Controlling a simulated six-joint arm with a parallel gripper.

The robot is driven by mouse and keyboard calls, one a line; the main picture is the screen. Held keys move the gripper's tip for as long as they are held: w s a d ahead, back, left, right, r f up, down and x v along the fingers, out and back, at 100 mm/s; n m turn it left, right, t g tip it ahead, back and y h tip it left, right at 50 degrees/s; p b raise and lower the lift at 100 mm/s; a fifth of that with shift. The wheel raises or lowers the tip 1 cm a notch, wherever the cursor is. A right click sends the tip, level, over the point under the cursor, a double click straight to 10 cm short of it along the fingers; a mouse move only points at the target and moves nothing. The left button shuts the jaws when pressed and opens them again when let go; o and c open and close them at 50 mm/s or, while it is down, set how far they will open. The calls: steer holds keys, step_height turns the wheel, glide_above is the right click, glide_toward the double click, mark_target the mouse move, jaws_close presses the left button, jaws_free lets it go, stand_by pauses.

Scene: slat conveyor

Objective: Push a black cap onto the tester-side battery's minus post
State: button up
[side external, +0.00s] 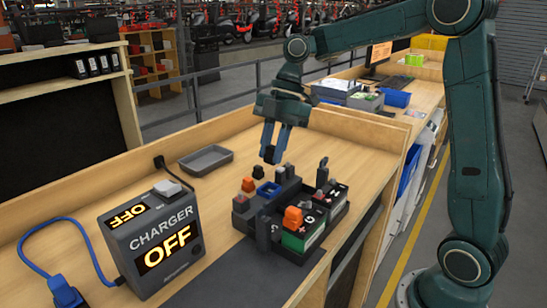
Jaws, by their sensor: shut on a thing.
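My gripper (274,148) has blue-grey fingers and points down above the battery holder. It is shut on a small black piece (268,154), which looks like a black cap; the fingers partly hide it. Below and to the right, batteries with green fronts (303,238) stand in a dark holder (296,257). An orange cap (292,217) is on the nearest battery. A black upright piece (322,170) rises at the back of the holder. The held piece is apart from the batteries, with a gap below it. I cannot tell which post is the tester-side minus post.
A charger (152,240) reading OFF stands at the left, with a blue cable (62,220). An empty grey tray (205,160) lies behind it. A blue-topped dark fixture (268,190) sits beside the batteries.

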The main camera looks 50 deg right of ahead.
glide_above(305, 210)
steer(key=d, duration=0.1)
steer(key=shift+d, duration=0.2)
steer(key=shift+f, duration=0.15)
steer(key=shift+f, duration=2.15)
steer(key=shift+f, duration=1.1)
steer(key=o, duration=1)
steer(key=shift+r, duration=0.1)
steer(key=shift+v, duration=6.8)
